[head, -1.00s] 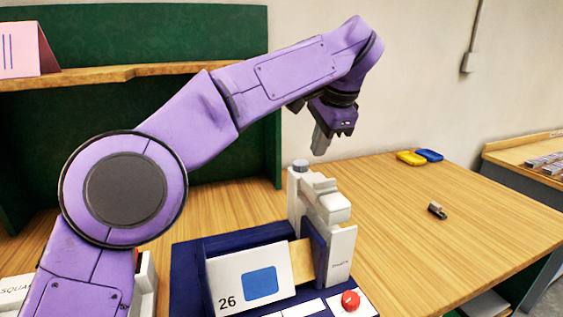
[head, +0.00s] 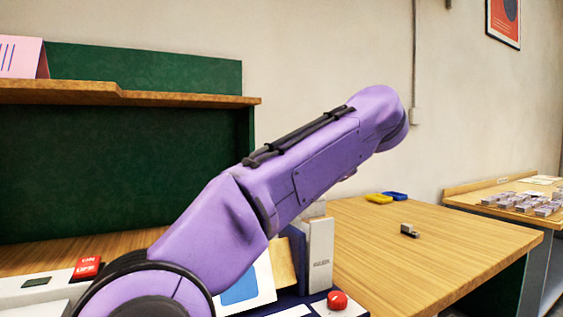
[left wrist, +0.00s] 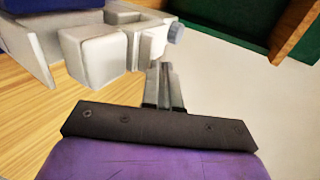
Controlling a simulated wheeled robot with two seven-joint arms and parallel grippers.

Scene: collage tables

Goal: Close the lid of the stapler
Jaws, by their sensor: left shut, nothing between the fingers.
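A white upright device with a narrow front plate (head: 320,255) stands on a dark blue base; its upper part is mostly behind my left arm in the head view. In the left wrist view its white blocky head (left wrist: 95,52) and grey-blue knob (left wrist: 175,33) are close to my left gripper (left wrist: 164,72). The fingers are shut and empty, beside the knob with a small gap in the picture. In the head view this gripper is hidden behind my arm. A small dark and grey object (head: 409,231) lies on the table; I cannot tell which item is the stapler. My right gripper is not in view.
A red button (head: 337,300) and a white card (head: 262,285) are at the device's front. A red switch (head: 87,267) is at the left. Yellow (head: 378,198) and blue (head: 396,196) pieces lie at the back. The wooden table (head: 450,250) is clear at the right.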

